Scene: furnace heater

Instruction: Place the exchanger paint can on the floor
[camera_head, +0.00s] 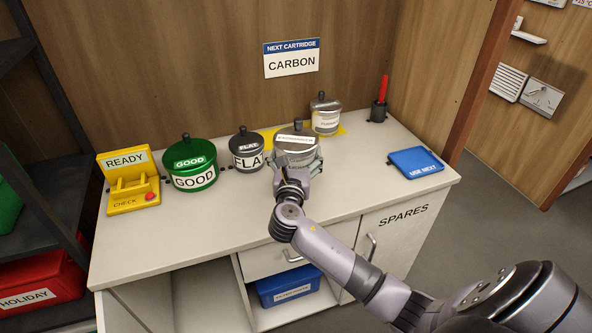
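A silver can with a white label on its lid, which I take as the exchanger paint can (296,139), is at the middle of the white counter (232,215). The small lettering is hard to read. My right gripper (296,168) comes from the front with a finger against each side of the can, and looks shut on it. The fingers and wrist hide the can's lower part, so I cannot tell if it rests on the counter or is just above it. My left gripper is not in view. The grey floor (496,225) shows at the right, beyond the counter.
A black FLAT pot (246,150), green GOOD pot (193,172) and yellow READY stand (130,180) are left of the can. Another silver can (325,115) is behind right. A blue USE NEXT pad (415,162) lies right. A blue bin (289,286) sits in the open shelf below.

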